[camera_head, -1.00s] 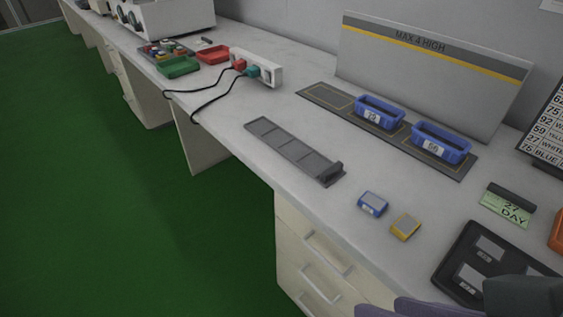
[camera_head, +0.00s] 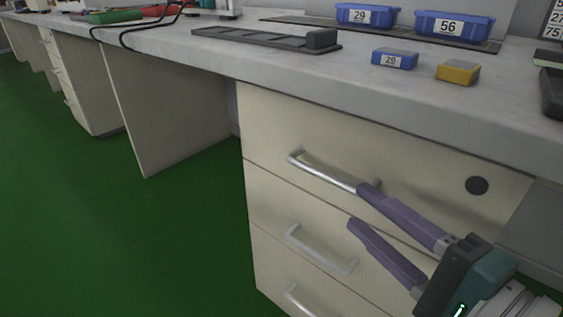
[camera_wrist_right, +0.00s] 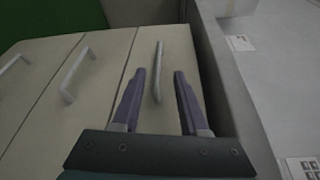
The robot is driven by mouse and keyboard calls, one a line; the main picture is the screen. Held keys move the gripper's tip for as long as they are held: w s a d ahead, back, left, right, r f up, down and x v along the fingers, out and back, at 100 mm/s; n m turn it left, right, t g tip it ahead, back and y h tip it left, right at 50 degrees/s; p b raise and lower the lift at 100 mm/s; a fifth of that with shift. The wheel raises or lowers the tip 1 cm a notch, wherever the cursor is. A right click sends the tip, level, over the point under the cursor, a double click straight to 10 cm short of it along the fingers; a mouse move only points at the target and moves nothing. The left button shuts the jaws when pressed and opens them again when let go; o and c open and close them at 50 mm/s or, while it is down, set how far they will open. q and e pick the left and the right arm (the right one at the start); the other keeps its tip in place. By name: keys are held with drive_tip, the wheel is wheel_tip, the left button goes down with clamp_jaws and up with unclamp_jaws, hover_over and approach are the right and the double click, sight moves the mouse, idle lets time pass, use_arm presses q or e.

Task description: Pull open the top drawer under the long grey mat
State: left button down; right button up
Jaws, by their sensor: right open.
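The top drawer (camera_head: 290,128) is a cream front directly under the worktop, shut flush. In the right wrist view the handle (camera_wrist_right: 158,66) lies in the gap between the open fingertips (camera_wrist_right: 160,73), nearer the left finger; contact cannot be told. The long grey mat (camera_head: 255,39) lies on the worktop above the drawer. My left gripper is out of view.
Lower drawers with handles (camera_head: 318,250) sit beneath. The worktop edge (camera_head: 330,88) overhangs the drawer front. A blue box (camera_head: 395,60) and a yellow box (camera_head: 458,72) lie near that edge. A round black lock (camera_head: 477,186) is on the drawer. Green floor at left is free.

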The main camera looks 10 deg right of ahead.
sight(331, 181)
drive_tip(key=x, duration=0.3)
drive_tip(key=b+x, duration=0.1)
drive_tip(key=x, duration=0.6)
drive_tip(key=shift+w+d+f+b, duration=0.15)
drive_tip(key=shift+d+f+b, duration=0.05)
drive_tip(key=shift+d+b, duration=0.2)
drive_tip(key=shift+c, duration=0.3)
drive_tip(key=c, duration=0.6)
drive_tip(key=shift+m, duration=0.3)
clamp_jaws()
